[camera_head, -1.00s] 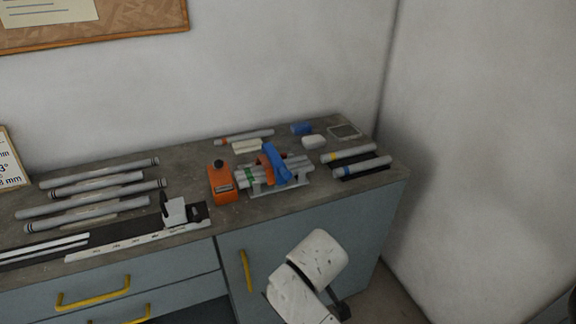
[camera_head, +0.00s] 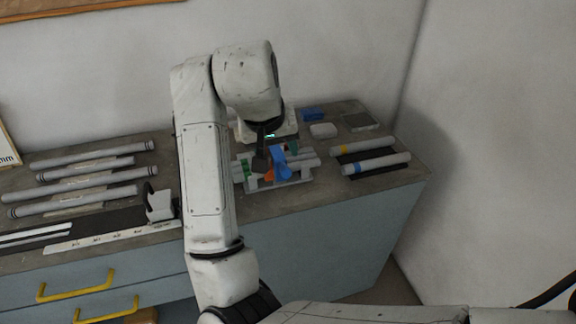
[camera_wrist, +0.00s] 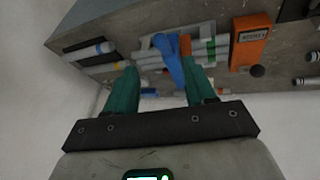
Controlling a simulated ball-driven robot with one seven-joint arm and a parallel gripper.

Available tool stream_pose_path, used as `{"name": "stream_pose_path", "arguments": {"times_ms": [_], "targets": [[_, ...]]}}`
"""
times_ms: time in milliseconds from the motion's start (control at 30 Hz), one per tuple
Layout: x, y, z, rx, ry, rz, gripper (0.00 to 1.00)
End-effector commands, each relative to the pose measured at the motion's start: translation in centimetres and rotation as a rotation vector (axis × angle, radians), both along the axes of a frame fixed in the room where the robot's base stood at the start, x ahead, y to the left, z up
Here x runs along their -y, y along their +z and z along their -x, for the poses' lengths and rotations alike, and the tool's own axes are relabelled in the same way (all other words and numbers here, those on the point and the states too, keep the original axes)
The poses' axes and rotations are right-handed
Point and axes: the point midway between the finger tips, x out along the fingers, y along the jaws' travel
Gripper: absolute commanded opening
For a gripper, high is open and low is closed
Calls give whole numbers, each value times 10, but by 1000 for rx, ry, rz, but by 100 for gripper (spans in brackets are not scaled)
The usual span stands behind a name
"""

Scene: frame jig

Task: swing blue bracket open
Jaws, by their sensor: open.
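The blue bracket (camera_head: 281,160) is on the frame jig, lying across the grey tubes, partly hidden by my gripper. In the wrist view the blue bracket (camera_wrist: 170,62) shows between and beyond my two green fingers. An orange bracket (camera_wrist: 186,45) sits right beside it, and part of the orange one (camera_head: 268,175) shows in the head view. My gripper (camera_head: 266,160) is above the jig, pointing down. In the wrist view my gripper (camera_wrist: 160,74) is open and empty, its fingers on either side of the blue bracket. I cannot tell whether they touch it.
The grey jig base (camera_head: 290,182) stands on the worktop. An orange box (camera_wrist: 249,42) stands beside the jig. Tubes with yellow and blue bands (camera_head: 368,155) lie to the right. A white block (camera_head: 323,130) and a blue block (camera_head: 313,114) lie behind. Several tubes lie at left.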

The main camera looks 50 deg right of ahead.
Motion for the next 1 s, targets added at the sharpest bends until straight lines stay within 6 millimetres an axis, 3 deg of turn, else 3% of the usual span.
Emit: {"name": "stream_pose_path", "arguments": {"times_ms": [167,600,1000], "targets": [[8,-17,-1,-5,-2,1,54],[37,-85,-12,-3,-1,1,54],[42,-97,-15,0,1,-1,54]]}}
